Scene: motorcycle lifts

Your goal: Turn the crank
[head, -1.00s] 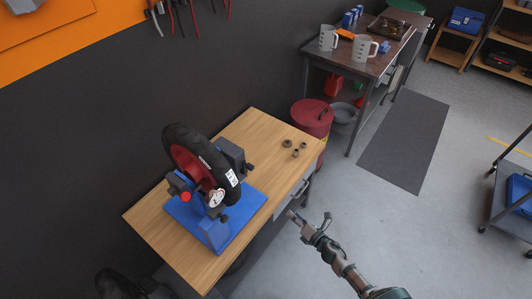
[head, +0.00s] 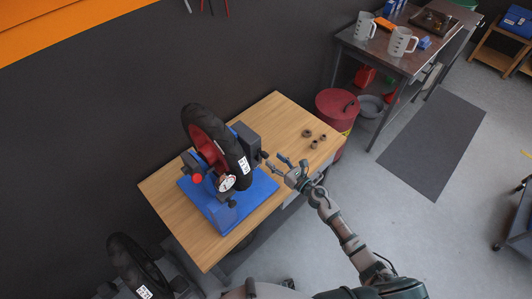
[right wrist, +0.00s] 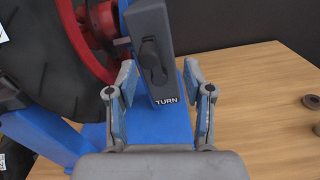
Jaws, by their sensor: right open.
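The crank (right wrist: 153,62) is a small black handle on a dark grey upright block marked TURN in the right wrist view. In the head view the crank (head: 264,155) is a small dark piece on the right side of the wheel stand. The stand has a blue base (head: 213,212) and carries a black tyre with a red rim (head: 205,147). My right gripper (head: 276,163) is open and empty beside the crank. In the right wrist view its fingers (right wrist: 159,68) flank the block, and contact cannot be told. My left gripper is not in view.
The wooden table (head: 270,118) holds several small round dark parts (head: 312,139) at its far right. A red bin (head: 337,108) stands behind it. A second wheel (head: 140,262) is at the lower left. A workbench (head: 388,50) with mugs stands farther back.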

